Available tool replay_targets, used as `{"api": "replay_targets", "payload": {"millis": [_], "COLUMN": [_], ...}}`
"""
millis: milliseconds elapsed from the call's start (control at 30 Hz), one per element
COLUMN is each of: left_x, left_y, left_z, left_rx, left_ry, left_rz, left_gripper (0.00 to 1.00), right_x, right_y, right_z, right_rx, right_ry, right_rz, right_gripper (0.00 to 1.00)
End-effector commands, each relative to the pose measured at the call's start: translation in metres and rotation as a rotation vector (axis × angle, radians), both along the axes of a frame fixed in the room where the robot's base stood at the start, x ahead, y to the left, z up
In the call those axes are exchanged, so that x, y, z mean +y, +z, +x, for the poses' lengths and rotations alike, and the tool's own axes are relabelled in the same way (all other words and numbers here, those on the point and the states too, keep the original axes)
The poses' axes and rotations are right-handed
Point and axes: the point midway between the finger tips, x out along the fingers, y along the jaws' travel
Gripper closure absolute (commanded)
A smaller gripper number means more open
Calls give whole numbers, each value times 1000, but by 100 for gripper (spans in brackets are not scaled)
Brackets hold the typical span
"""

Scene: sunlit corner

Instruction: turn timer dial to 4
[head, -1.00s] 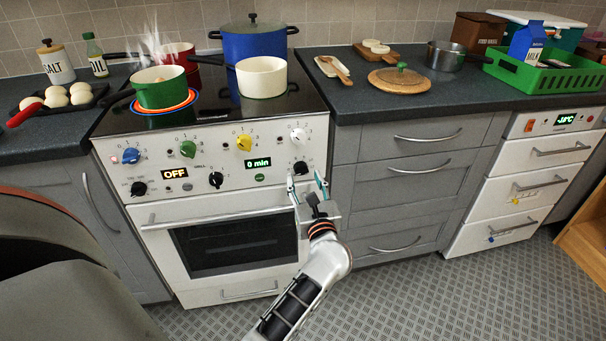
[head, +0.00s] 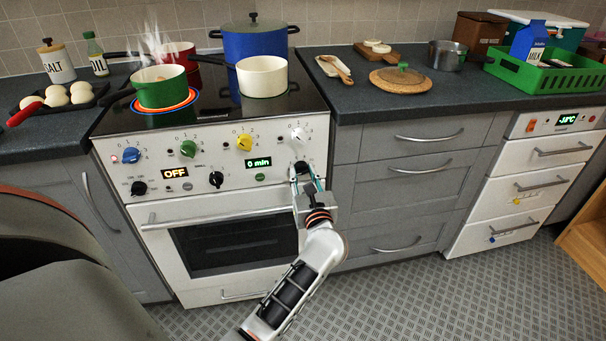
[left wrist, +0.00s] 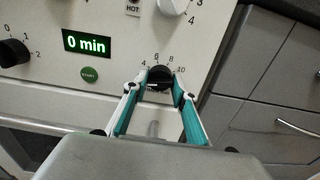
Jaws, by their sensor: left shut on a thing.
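The timer dial is a small black knob (head: 301,167) at the right end of the oven panel, below the white knob. In the left wrist view the timer dial (left wrist: 159,74) has numbers 4, 6, 8 and 10 around its upper side. My left gripper (head: 305,178) is shut on the dial, with its teal-lined fingers (left wrist: 159,86) on either side of it. The fingers partly hide the dial in the head view. The green timer display (left wrist: 87,44) reads 0 min. The green start button (left wrist: 90,74) is below the display. My right gripper is not in view.
Other panel knobs are near: white (head: 299,135), yellow (head: 244,142), green (head: 188,149), blue (head: 131,155) and black (head: 216,179). The oven door handle (head: 215,217) runs below the panel. A steaming green pot (head: 160,92) stands on a glowing burner.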

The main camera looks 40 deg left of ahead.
Motion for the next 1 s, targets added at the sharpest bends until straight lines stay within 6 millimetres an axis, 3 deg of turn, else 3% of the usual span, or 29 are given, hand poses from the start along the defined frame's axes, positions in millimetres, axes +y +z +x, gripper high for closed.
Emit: {"api": "replay_targets", "payload": {"millis": [400, 1000], "left_x": [0, 0], "left_y": [6, 3], "left_z": [1, 0], "left_rx": [161, 471], "left_ry": [1, 0], "left_rz": [141, 403], "left_gripper": [95, 95], "right_x": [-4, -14], "right_y": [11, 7], "right_z": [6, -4], "right_rx": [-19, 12], "right_ry": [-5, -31], "right_rz": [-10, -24], "right_gripper": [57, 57]}}
